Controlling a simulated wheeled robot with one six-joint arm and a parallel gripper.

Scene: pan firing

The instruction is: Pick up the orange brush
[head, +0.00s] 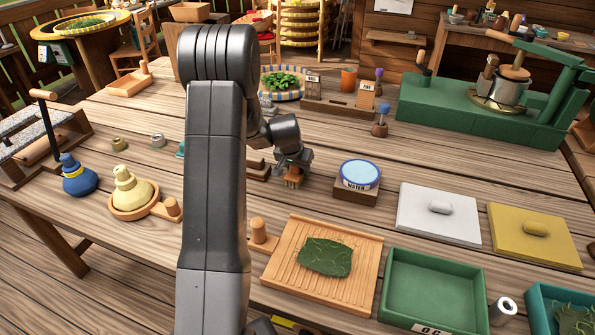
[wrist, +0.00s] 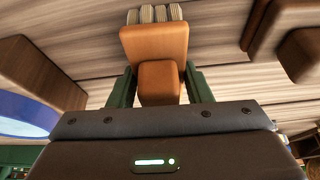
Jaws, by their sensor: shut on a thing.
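The orange brush (wrist: 155,45) is in my gripper (wrist: 158,85) in the wrist view. The green fingers stand on either side of its block-shaped handle, and pale bristle tufts show at its far end. In the head view my gripper (head: 293,165) is above the middle of the table, left of the water bowl, with the orange brush (head: 292,181) below its fingers. I cannot tell for sure whether the brush touches the table.
The blue water bowl (head: 359,175) stands close to the right of my gripper. A dark wooden rest (head: 258,170) is just left. A ribbed wooden board (head: 290,272) with a green leaf-like piece and a green tray (head: 432,290) lie in front.

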